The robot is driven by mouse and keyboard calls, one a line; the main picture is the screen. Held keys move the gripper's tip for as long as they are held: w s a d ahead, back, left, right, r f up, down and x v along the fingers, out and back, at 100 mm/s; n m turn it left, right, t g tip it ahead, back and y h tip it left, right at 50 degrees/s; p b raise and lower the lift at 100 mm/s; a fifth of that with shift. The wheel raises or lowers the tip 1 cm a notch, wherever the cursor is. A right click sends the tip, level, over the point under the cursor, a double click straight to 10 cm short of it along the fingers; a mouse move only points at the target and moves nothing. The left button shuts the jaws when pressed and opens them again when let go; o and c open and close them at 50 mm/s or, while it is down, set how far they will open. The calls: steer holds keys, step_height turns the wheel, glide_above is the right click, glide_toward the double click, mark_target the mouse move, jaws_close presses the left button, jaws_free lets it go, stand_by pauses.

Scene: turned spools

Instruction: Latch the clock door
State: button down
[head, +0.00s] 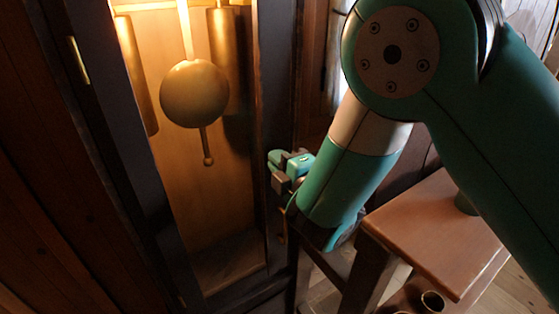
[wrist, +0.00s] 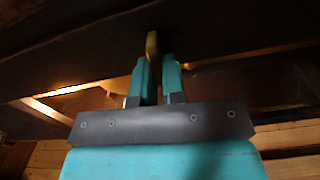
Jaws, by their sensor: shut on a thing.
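The clock door is a dark frame (head: 127,165) around a lit, golden interior in the head view. I cannot tell for sure whether it sits flush with the case. My gripper (head: 283,167) is at the door's right edge, about mid-height in the picture. In the wrist view my gripper (wrist: 157,68) has its two teal fingers close together on a narrow brass piece (wrist: 152,48), seemingly the latch. The brass piece stands upright against a dark wooden face. My fingers hide its lower part, and its position relative to any catch is unclear.
A round pendulum bob (head: 194,93) and brass weights (head: 222,50) hang inside the clock. A brass fitting (head: 78,60) is on the left side. A wooden table (head: 435,230) stands right, below my arm, with small round brass items (head: 432,300) lower down.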

steer(key=shift+n, duration=0.6)
steer(key=c, duration=1.2)
jaws_free()
steer(key=shift+f, duration=0.1)
